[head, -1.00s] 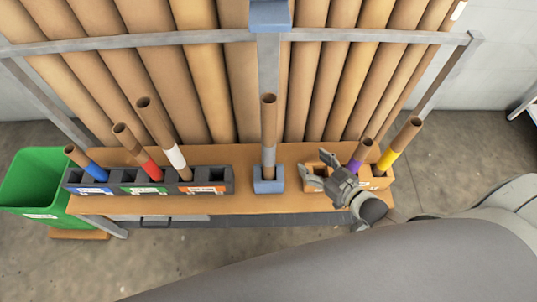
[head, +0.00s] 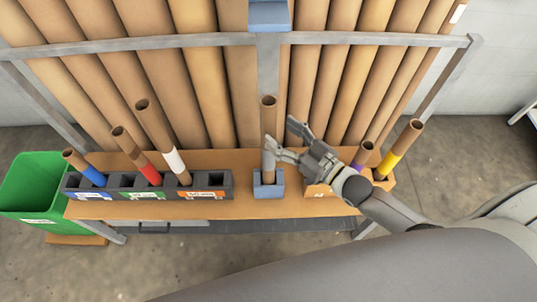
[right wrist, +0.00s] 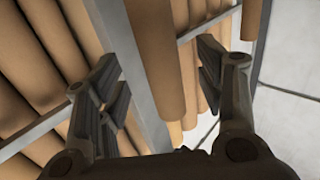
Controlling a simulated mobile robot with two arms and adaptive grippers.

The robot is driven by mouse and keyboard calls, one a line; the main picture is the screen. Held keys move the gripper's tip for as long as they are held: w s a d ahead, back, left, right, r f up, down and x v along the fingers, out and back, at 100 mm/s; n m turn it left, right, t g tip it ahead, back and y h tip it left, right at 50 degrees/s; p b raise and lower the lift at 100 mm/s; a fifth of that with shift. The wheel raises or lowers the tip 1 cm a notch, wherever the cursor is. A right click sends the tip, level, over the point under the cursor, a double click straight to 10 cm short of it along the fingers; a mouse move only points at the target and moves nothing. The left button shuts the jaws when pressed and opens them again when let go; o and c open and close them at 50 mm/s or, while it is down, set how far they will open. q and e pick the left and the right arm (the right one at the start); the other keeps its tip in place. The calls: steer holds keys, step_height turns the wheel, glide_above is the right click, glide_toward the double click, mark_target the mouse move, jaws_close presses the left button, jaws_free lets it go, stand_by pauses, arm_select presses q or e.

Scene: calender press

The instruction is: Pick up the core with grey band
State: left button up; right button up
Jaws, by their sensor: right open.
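The core with grey band (head: 268,110) stands upright in a small blue holder (head: 268,189) at the middle of the bench. Its brown open top shows above the grey band. My right gripper (head: 282,135) is open, just to the right of this core, with its fingers pointing left and up. One fingertip appears over the core's lower part in the head view; I cannot tell if it touches. In the right wrist view the open gripper (right wrist: 158,90) has its two fingers apart, with tubes and a grey post behind. My left gripper is not in view.
A dark rack (head: 150,187) at left holds cores with blue, red and white bands. An orange holder (head: 318,188) at right, partly hidden by my gripper, has purple- and yellow-banded cores. Large tubes stand behind a grey rail (head: 150,41). A green bin (head: 30,180) stands far left.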

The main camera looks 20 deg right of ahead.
mark_target(275, 127)
steer(key=x, duration=0.2)
steer(key=p+x, duration=0.1)
steer(key=x, duration=0.1)
steer(key=shift+r, duration=0.35)
steer(key=shift+w+a+f, duration=0.1)
steer(key=shift+w+a, duration=0.2)
steer(key=shift+w, duration=0.2)
jaws_close()
